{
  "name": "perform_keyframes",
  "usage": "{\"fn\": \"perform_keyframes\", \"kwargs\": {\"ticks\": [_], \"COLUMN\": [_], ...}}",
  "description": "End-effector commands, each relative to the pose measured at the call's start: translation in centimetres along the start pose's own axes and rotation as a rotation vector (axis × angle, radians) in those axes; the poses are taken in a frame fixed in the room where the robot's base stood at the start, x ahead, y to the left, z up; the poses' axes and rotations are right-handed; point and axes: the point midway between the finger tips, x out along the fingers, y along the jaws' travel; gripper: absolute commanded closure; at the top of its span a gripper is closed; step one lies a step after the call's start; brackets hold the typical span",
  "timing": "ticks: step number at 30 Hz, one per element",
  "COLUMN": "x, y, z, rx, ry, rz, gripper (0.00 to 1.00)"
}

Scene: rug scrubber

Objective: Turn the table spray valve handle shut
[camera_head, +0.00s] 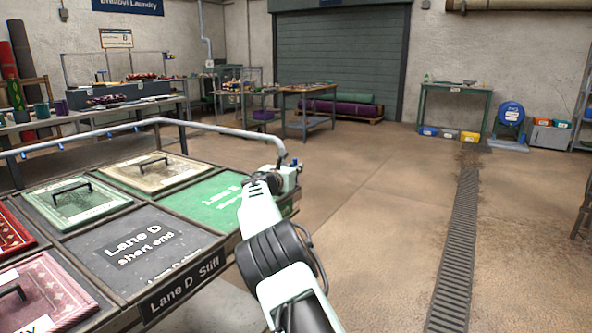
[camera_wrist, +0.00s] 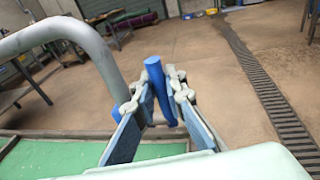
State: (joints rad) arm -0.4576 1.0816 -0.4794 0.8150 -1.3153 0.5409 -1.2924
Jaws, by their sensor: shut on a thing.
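The spray pipe (camera_head: 220,128) runs grey along the back of the table and bends down at its right end, where my gripper (camera_head: 286,172) is. In the wrist view the pipe (camera_wrist: 60,30) curves down at the left. The blue valve handle (camera_wrist: 154,72) stands roughly upright and slightly tilted between the fingers of my gripper (camera_wrist: 158,92), which is shut on it. The lower part of the handle and the valve body are mostly hidden by the fingers.
A green panel (camera_head: 212,200) lies beside my arm. Open floor (camera_head: 380,200) and a drain grate (camera_head: 458,240) lie right.

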Motion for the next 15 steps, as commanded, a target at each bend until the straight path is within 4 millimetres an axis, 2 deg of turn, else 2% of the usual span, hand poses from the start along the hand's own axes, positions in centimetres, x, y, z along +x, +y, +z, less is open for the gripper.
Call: {"fn": "perform_keyframes", "kwargs": {"ticks": [5, 6, 10, 15], "x": [0.00, 0.00, 0.00, 0.01], "y": [0.00, 0.00, 0.00, -0.01], "z": [-0.08, -0.08, -0.08, -0.05], "rx": [-0.002, -0.002, -0.002, -0.001], "ry": [0.000, 0.001, 0.001, 0.001], "rz": [0.000, 0.000, 0.000, 0.000], "gripper": [1.00, 0.87, 0.73, 0.71]}}
